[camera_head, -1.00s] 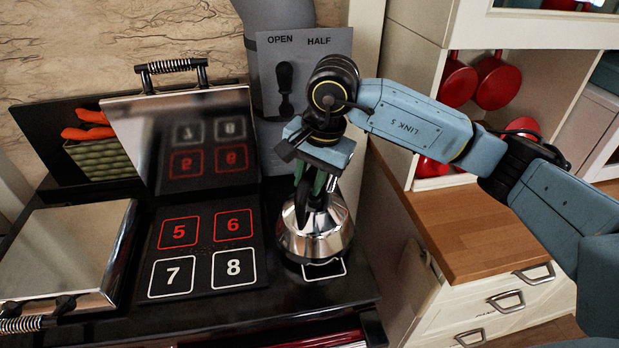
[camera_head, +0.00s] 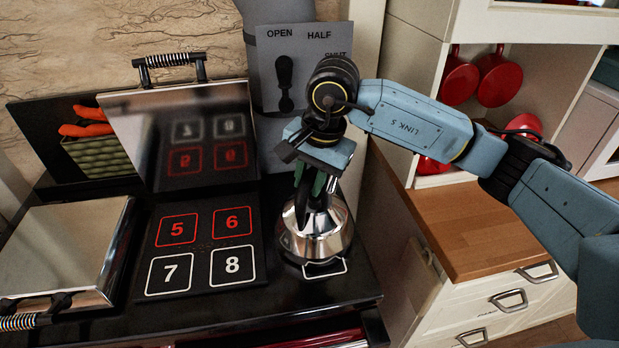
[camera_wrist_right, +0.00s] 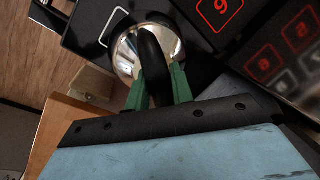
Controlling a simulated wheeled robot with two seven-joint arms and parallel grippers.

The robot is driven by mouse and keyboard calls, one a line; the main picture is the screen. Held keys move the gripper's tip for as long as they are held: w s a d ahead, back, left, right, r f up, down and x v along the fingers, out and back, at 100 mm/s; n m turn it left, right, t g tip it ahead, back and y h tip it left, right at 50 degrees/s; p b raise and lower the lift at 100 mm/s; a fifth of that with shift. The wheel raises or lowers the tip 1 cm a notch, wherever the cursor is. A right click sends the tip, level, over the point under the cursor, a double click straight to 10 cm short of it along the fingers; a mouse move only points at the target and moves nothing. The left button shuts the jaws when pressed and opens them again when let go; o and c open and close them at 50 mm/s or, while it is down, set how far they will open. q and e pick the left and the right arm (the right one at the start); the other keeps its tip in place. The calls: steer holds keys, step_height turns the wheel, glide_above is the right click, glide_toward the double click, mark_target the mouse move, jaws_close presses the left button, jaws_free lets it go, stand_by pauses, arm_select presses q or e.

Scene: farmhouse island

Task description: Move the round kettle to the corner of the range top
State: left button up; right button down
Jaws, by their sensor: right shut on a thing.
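The round kettle (camera_head: 316,232) is shiny metal with a dark handle. It stands upright at the right end of the black range top (camera_head: 190,312), over a white-outlined mark (camera_head: 325,270) whose near part shows in front of it. My right gripper (camera_head: 316,186) comes down from above and is shut on the kettle's handle. In the right wrist view the green fingers (camera_wrist_right: 162,85) sit on both sides of the dark handle, with the kettle body (camera_wrist_right: 128,45) beyond. The kettle's base is partly hidden from above. My left gripper is not in view.
Left of the kettle is a hotplate with numbered squares (camera_head: 205,250) and a raised lid (camera_head: 185,130). A closed lid (camera_head: 60,255) lies further left. A grey flue with a damper plate (camera_head: 290,75) stands behind. A wooden counter (camera_head: 470,235) is at the right.

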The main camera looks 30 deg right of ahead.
steer(key=shift+f+b, duration=0.15)
steer(key=shift+b, duration=0.15)
steer(key=c, duration=1.3)
jaws_free()
steer(key=shift+o, duration=1)
steer(key=shift+s+f, duration=0.1)
steer(key=shift+f, duration=0.1)
steer(key=o, duration=0.5)
steer(key=shift+r, duration=0.1)
steer(key=shift+r, duration=0.15)
step_height(320, 180, up, 14)
steer(key=p, duration=0.8)
steer(key=shift+s+a+b, duration=0.6)
steer(key=shift+s+a, duration=0.05)
steer(key=shift+s, duration=1.9)
steer(key=shift+s+a+b, duration=0.6)
steer(key=shift+s+a, duration=0.1)
steer(key=shift+s, duration=1.9)
steer(key=shift+s+a+b, duration=0.6)
steer(key=shift+s+a, duration=0.05)
steer(key=shift+s, duration=1.9)
